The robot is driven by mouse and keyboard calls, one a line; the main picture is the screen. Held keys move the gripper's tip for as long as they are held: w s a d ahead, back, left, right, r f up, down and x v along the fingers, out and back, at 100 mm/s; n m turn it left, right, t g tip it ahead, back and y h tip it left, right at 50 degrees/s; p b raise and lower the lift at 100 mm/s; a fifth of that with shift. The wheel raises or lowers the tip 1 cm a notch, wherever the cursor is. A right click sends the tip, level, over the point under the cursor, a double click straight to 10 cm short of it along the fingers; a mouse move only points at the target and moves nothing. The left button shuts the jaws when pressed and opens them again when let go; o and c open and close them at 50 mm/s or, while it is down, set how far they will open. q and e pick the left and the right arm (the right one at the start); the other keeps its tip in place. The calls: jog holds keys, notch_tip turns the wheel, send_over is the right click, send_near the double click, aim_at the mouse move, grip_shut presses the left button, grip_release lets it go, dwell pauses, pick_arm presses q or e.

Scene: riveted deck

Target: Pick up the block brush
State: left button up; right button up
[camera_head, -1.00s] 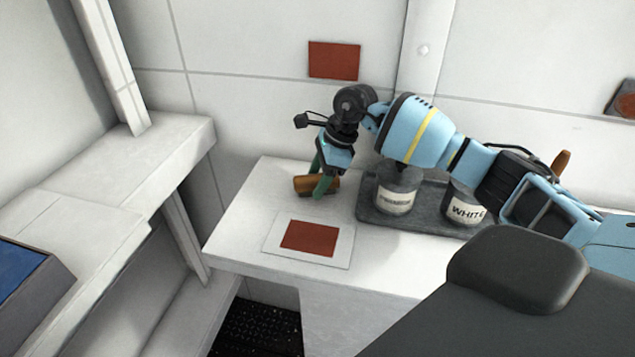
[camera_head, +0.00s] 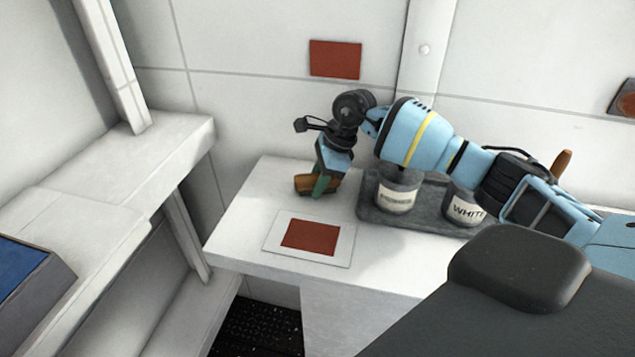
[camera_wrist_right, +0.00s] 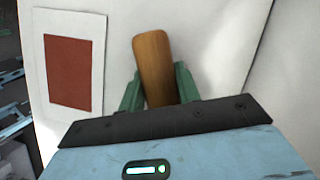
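The block brush (camera_head: 303,184) is a small brown wooden piece low over the white table's back left part. In the right wrist view its rounded wooden body (camera_wrist_right: 154,62) stands out between the two green fingers. My right gripper (camera_head: 321,186) points down over the brush, with its fingers spread to either side of it. In the right wrist view the right gripper (camera_wrist_right: 160,88) has a finger close along each side of the brush. Firm contact cannot be made out, and the brush's near end is hidden. My left gripper is not in view.
A dark tray (camera_head: 425,223) with a labelled jar (camera_head: 396,196) and a WHITE jar (camera_head: 464,209) stands just right of the gripper. A red-centred card (camera_head: 310,237) lies in front. The wall is close behind. The table's left end is clear.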

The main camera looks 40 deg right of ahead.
aim_at(313, 176)
jog(key=c, duration=0.4)
jog(key=shift+r, duration=0.6)
notch_tip(313, 176, up, 2)
jog(key=shift+r, duration=0.2)
jog(key=s, duration=0.5)
jog(key=s+a+r+b, duration=0.1)
jog(key=s, duration=0.4)
jog(key=s+a, duration=0.1)
jog(key=s, duration=0.4)
jog(key=shift+s+a+r+b, duration=0.15)
jog(key=shift+s+r+b, duration=0.15)
jog(key=shift+b, duration=0.1)
jog(key=shift+s, duration=0.1)
